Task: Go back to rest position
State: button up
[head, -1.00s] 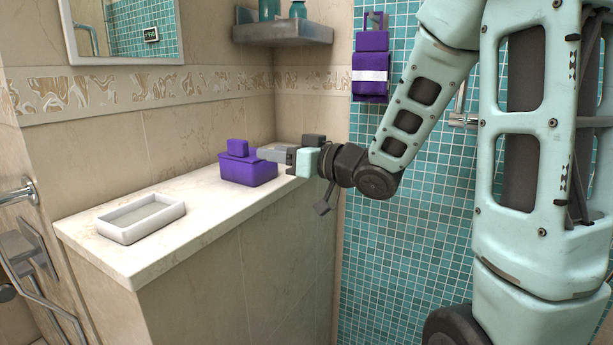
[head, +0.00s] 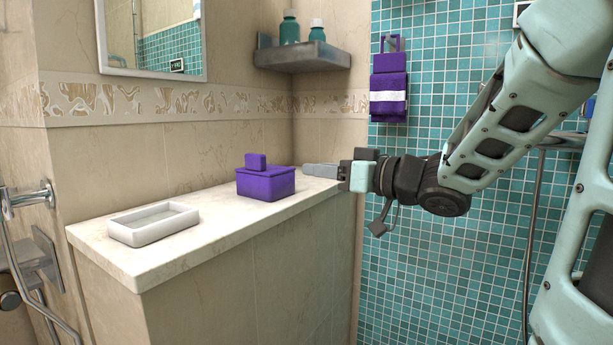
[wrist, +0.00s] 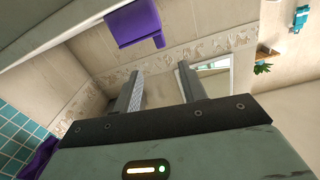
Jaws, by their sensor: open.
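My gripper (head: 322,171) is at the right end of the stone counter in the head view, pointing left, apart from the purple box. Its two fingers stand apart with nothing between them in the wrist view (wrist: 163,88). The purple box (head: 266,184) stands closed on the counter (head: 215,238), with a raised purple block-shaped part on top. The box also shows at the top of the wrist view (wrist: 135,26).
A white tray (head: 153,223) sits on the left of the counter. A corner shelf (head: 302,56) holds teal bottles. Purple towels (head: 388,88) hang on the teal tiled wall. A mirror (head: 150,35) hangs above. The counter between tray and box is clear.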

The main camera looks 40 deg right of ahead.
jog(key=w+d+f+m+g+h, duration=0.2)
jog(key=w+f+m+g+h, duration=0.15)
jog(key=f+h, duration=0.4)
jog(key=s+a+f+g, duration=0.2)
jog(key=s+f+g, duration=0.15)
jog(key=f, duration=0.35)
jog(key=s+a+f+g, duration=0.2)
jog(key=f+g, duration=0.2)
jog(key=f, duration=0.3)
jog(key=s+a+f+n+g+y, duration=0.1)
jog(key=s+a+n+g, duration=0.3)
jog(key=s+a, duration=0.65)
jog(key=s+a+f+n+g+y, duration=0.15)
jog(key=s+a+n, duration=0.5)
jog(key=a, duration=0.65)
notch_tip(320, 180, up, 28)
jog(key=s+m+p, duration=0.1)
jog(key=p, duration=2.6)
jog(key=shift+s+d+m+g, duration=0.15)
jog(key=shift+d+m+g, duration=0.15)
jog(key=shift+g, duration=0.05)
